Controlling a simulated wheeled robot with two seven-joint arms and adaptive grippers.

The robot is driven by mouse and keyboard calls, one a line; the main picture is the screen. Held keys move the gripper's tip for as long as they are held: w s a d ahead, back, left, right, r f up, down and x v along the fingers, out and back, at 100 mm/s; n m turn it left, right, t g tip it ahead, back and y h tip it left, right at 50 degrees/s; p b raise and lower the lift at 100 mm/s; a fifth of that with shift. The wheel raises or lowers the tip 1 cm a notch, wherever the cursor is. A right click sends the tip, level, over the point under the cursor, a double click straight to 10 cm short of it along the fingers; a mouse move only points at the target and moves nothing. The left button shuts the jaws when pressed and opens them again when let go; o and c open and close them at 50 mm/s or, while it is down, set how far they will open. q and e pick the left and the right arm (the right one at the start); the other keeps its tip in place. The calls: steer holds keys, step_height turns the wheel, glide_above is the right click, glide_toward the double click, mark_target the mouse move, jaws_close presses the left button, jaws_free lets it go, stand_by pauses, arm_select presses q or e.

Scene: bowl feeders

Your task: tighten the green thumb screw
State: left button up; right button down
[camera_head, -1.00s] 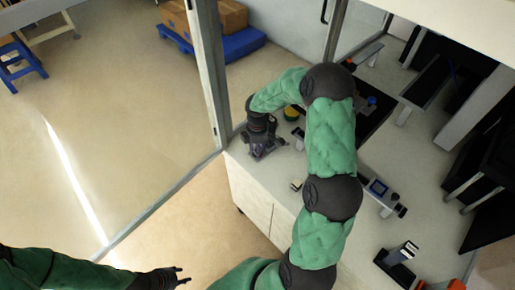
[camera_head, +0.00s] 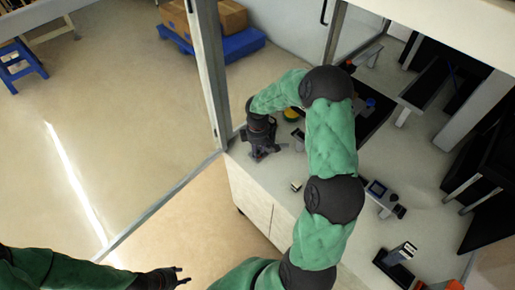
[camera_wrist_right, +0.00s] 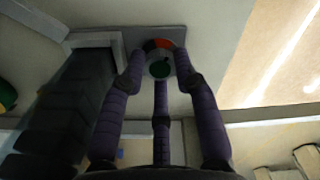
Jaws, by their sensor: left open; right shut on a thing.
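The green thumb screw (camera_wrist_right: 160,69) is a small round green knob in the right wrist view, beside a red-orange patch on a grey plate (camera_wrist_right: 112,40). My right gripper (camera_wrist_right: 160,64) has its purple fingers closed around the knob. In the head view my right gripper (camera_head: 262,154) points down at the left end of the counter, and it hides the screw there.
A yellow-green round thing (camera_head: 291,115) is behind my right arm. A frame post (camera_head: 209,75) stands close to the right gripper.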

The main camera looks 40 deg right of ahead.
steer(key=m, duration=1.2)
steer(key=shift+m, duration=0.3)
stand_by(0.4)
steer(key=c, duration=1.2)
jaws_free()
step_height(320, 180, up, 12)
